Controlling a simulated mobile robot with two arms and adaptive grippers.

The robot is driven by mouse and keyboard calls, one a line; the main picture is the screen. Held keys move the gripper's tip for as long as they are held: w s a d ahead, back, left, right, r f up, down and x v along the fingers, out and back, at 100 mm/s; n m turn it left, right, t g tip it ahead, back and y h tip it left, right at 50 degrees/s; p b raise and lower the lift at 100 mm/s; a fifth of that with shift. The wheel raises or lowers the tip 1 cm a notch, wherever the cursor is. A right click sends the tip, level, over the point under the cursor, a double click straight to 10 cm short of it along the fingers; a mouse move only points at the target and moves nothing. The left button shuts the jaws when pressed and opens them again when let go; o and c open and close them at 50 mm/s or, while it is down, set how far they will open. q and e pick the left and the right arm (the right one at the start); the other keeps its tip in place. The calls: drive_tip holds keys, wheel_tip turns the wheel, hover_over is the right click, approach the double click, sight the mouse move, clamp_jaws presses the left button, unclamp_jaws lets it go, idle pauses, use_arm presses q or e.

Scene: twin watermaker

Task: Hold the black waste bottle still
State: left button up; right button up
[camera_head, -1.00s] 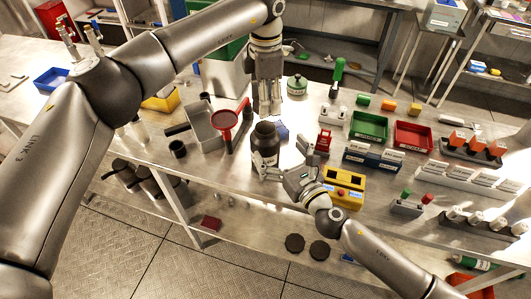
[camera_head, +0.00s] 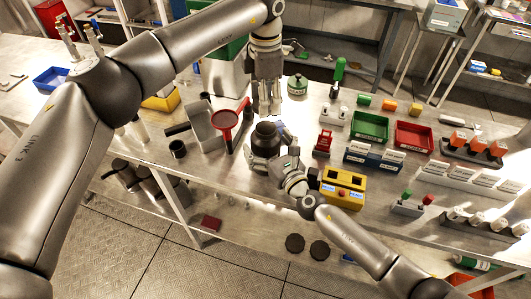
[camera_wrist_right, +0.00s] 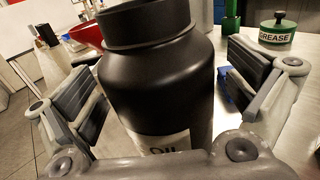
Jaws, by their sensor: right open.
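The black waste bottle (camera_head: 265,138) stands upright on the steel bench in the head view. It fills the middle of the right wrist view (camera_wrist_right: 160,85), with a pale label low on its front. My right gripper (camera_wrist_right: 166,88) is open, one finger on each side of the bottle; a gap shows at the right finger. In the head view the right gripper (camera_head: 272,160) is at the bottle's near side and hides its lower part. My left gripper (camera_head: 269,110) points down just behind the bottle, apart from the right one; whether its fingers are shut is unclear.
A green grease pot (camera_head: 297,85) is behind. Green (camera_head: 369,126) and red (camera_head: 413,136) trays lie further right. The bench's front edge is near.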

sight(266, 128)
use_arm(q)
drive_tip(key=shift+s+d, duration=0.1)
drive_tip(key=shift+s, duration=0.05)
use_arm(e)
drive_tip(key=shift+w+a, duration=0.15)
drive_tip(key=shift+w, duration=0.1)
drive_tip(key=c, duration=1.5)
use_arm(q)
drive_tip(key=shift+f, duration=2.45)
use_arm(e)
drive_tip(key=shift+c, duration=0.2)
use_arm(q)
drive_tip(key=shift+f, duration=0.9)
drive_tip(key=shift+f, duration=0.5)
